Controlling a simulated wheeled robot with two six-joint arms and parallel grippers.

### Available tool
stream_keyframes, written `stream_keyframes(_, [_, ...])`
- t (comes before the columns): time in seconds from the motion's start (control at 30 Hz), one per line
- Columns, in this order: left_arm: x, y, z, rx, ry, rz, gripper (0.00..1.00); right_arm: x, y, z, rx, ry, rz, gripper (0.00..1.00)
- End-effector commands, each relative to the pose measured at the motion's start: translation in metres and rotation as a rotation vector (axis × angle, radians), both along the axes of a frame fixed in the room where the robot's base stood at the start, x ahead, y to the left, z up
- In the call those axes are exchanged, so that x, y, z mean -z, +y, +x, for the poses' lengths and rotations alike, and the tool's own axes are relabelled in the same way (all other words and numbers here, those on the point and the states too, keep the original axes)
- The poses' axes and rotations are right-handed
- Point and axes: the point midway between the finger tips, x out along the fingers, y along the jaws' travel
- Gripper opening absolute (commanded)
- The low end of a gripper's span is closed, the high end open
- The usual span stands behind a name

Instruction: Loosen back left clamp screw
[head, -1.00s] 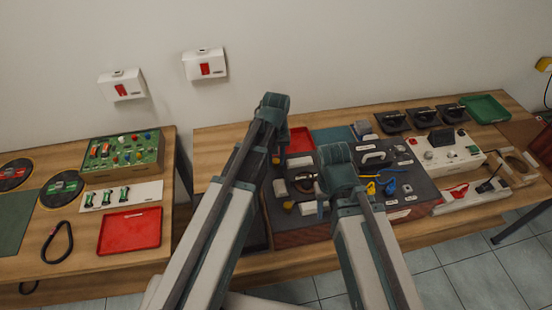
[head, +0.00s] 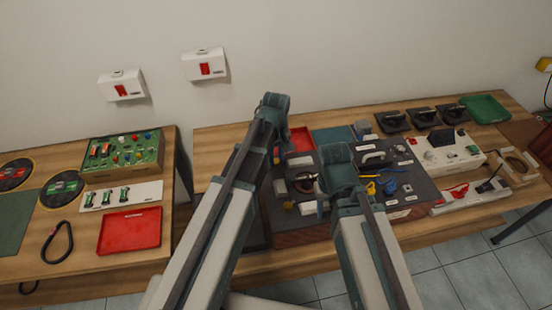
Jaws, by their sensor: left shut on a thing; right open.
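My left gripper (head: 278,158) points down near the left back part of the dark tool board (head: 427,190). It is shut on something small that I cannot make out. My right gripper (head: 322,203) is open, low over the front left part of the board, beside several small pieces. The wrist of my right arm covers part of the board. I cannot pick out the clamp or its back left screw; they are too small or hidden by my arms.
A red tray (head: 300,139) and a teal mat (head: 334,135) lie behind the board. A white instrument box (head: 450,155) stands right of it, with a green tray (head: 484,109) at the back right. The left bench holds a circuit box (head: 122,155) and another red tray (head: 130,230).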

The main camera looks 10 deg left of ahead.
Motion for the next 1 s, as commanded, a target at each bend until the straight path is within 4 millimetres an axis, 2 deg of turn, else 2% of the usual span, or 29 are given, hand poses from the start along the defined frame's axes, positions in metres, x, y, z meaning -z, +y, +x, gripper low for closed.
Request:
stream_keyframes(0.37, [0.0001, 0.0001, -0.0001, -0.002, 0.0, 0.0, 0.0, 0.0001, 0.0, 0.0, 0.0, 0.0, 0.0, 0.5])
stream_keyframes(0.4, [0.0001, 0.0001, -0.0001, -0.002, 0.0, 0.0, 0.37, 0.0001, 0.0, 0.0, 0.0, 0.0, 0.0, 0.5])
stream_keyframes(0.53, [0.0001, 0.0001, -0.0001, -0.002, 0.0, 0.0, 0.61, 0.0, 0.0, 0.0, 0.0, 0.0, 0.0, 0.5])
stream_keyframes(1.0, [-0.0058, 0.0001, -0.0001, -0.002, 0.0, 0.0, 0.62, -0.0057, 0.0001, 0.0, 0.0, 0.0, 0.0, 0.5])
